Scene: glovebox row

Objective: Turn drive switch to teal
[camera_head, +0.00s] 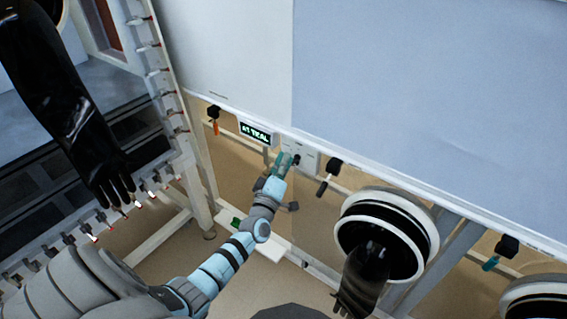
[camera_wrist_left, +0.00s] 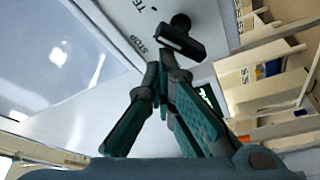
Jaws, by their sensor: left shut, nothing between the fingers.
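The drive switch is a black knob (camera_head: 296,159) on a white panel (camera_head: 305,149) below the pale hood. In the left wrist view the switch (camera_wrist_left: 184,40) has a black handle with a white line on its end face, beside printed letters that look like "TE" and "STOP", partly cut off. A small display (camera_head: 255,132) left of the panel shows green letters that look like "AT TEAL". My left gripper (camera_head: 284,162) is shut and empty, just left of the knob. In the left wrist view its fingertips (camera_wrist_left: 164,66) meet just short of the handle; contact cannot be told.
A black handle with an orange tip (camera_head: 214,120) and another with a pale tip (camera_head: 328,177) flank the panel. A round glove port (camera_head: 385,232) with a hanging black glove is at lower right. Another black glove (camera_head: 75,110) hangs at left. A white shelf (camera_head: 255,238) lies below.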

